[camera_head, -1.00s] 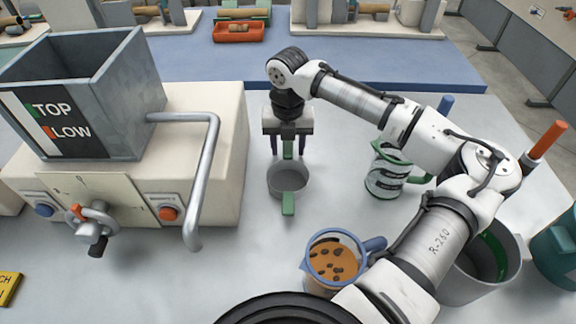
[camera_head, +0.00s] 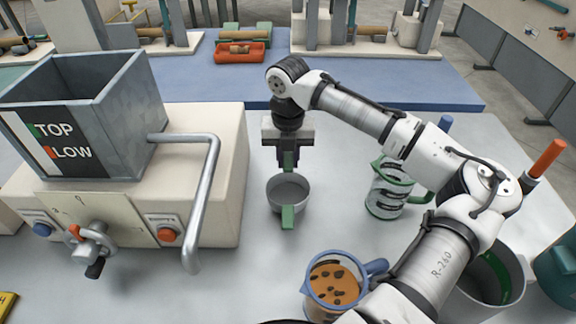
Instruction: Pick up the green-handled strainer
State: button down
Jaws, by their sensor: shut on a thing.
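The green-handled strainer (camera_head: 288,194) is a grey round cup with a green handle on its near side and a green handle on its far side. It is at the middle of the table, right of the beige machine. My gripper (camera_head: 288,160) points down at its far side and is shut on the far green handle. The fingertips partly hide that handle. I cannot tell whether the strainer touches the table.
A blue-rimmed jug (camera_head: 333,280) with orange contents is in front. A green-rimmed jug (camera_head: 385,195) and a grey pot (camera_head: 480,285) are at right.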

notch_tip(320, 180, up, 17)
jog(key=shift+r, duration=0.2)
jog(key=shift+d, duration=0.15)
